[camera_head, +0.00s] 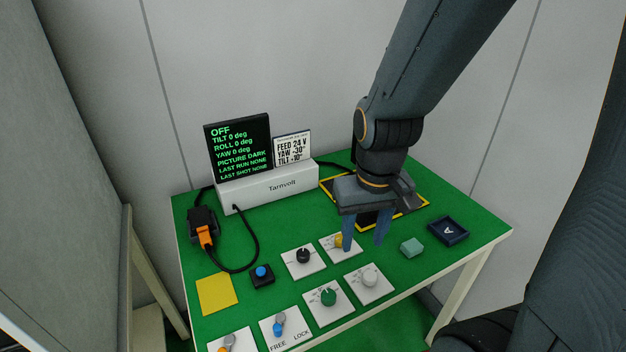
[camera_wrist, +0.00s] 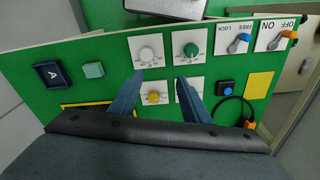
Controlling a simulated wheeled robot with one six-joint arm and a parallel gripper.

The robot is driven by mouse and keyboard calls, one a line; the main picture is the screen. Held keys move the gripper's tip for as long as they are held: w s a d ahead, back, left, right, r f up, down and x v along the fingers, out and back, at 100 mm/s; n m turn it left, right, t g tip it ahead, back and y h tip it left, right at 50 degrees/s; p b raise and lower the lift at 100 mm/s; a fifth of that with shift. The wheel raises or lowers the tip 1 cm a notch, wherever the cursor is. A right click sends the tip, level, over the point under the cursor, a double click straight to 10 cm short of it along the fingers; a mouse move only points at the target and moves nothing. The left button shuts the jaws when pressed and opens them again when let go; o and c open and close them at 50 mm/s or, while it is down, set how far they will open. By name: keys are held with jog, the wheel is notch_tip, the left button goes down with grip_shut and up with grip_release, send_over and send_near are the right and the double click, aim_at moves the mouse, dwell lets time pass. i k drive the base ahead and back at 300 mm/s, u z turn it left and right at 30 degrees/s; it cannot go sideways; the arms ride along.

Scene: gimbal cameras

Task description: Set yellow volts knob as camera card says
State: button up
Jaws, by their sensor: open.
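The yellow knob (camera_head: 339,241) sits on a white plate on the green table, partly hidden by a finger in the head view. In the wrist view the yellow knob (camera_wrist: 153,98) shows between my fingers, nearer the left one. My gripper (camera_head: 364,246) is open and empty, fingers pointing down around the knob's area; I cannot tell whether a finger touches it. The wrist view also shows the open fingers (camera_wrist: 160,77). The card (camera_head: 292,148) reads FEED 24 V, YAW -30°, TILT -10°. The knob's scale is too small to read.
Black (camera_head: 303,256), green (camera_head: 328,297) and white (camera_head: 370,279) knobs stand close by. A dark screen (camera_head: 238,147) reads OFF. A blue button (camera_head: 262,272), blue FREE/LOCK switch (camera_head: 279,325) and orange switch (camera_head: 225,343) lie left. A teal block (camera_head: 412,246) and tray A (camera_head: 449,230) lie right.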

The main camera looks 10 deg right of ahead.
aim_at(338, 237)
jog(key=k, duration=0.5)
jog(key=z, duration=1.6)
jog(key=i, duration=0.65)
jog(key=u, duration=2.1)
